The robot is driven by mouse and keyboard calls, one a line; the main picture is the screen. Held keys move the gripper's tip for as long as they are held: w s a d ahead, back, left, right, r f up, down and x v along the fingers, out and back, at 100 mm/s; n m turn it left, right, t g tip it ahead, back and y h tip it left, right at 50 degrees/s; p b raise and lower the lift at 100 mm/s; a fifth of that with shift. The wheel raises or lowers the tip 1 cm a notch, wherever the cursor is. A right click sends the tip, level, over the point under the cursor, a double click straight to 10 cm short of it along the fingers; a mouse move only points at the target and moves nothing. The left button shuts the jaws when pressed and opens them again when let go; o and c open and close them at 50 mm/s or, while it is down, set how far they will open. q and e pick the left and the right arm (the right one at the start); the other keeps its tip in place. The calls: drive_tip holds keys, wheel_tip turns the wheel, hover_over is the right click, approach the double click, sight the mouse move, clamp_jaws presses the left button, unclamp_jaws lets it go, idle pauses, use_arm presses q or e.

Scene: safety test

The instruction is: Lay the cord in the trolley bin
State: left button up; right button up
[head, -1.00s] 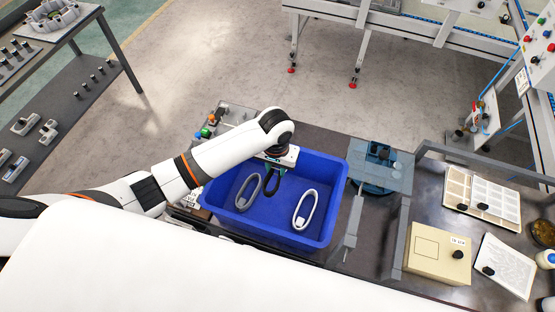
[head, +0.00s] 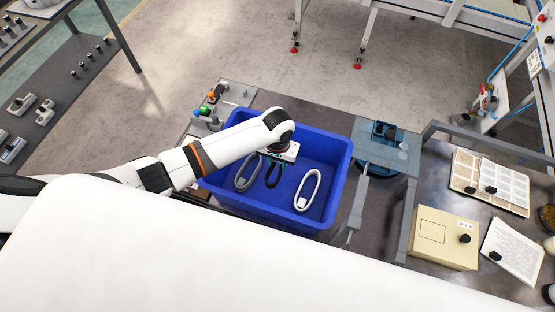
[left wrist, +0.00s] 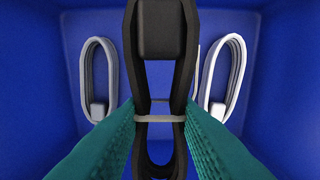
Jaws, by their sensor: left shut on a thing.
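The blue trolley bin (head: 325,217) stands on the trolley in the middle of the head view. My left gripper (head: 273,163) is inside or just over the bin, shut on a black looped cord (head: 273,177). In the left wrist view the teal fingers (left wrist: 160,130) close on the cord (left wrist: 135,75) at its pale tie, with its dark block toward the top. A grey looped cord (head: 248,173) and a white looped cord (head: 307,190) lie in the bin, one on each side of the held cord. I cannot tell whether the black cord touches the floor. My right gripper is not in view.
A blue-grey device (head: 389,145) stands right of the bin. Beyond it a bench holds a beige box (head: 441,240) and open papers (head: 512,250). Small parts with green and orange pieces (head: 210,100) lie behind the bin's left corner.

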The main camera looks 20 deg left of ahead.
use_arm(q)
wheel_tip(320, 180, down, 4)
drive_tip(key=b, duration=0.3)
drive_tip(key=shift+f+b, duration=0.1)
drive_tip(key=shift+b, duration=0.25)
drive_tip(key=shift+f+b, duration=1.7)
drive_tip(key=shift+f, duration=1.55)
drive_tip(key=o, duration=1.1)
drive_tip(key=shift+o, duration=0.2)
drive_tip(key=shift+r, duration=0.1)
wheel_tip(320, 180, up, 9)
drive_tip(key=p, duration=1)
drive_tip(key=shift+r, duration=0.2)
drive_tip(key=shift+r+p, duration=1)
drive_tip(key=shift+r, duration=0.25)
wheel_tip(320, 180, up, 9)
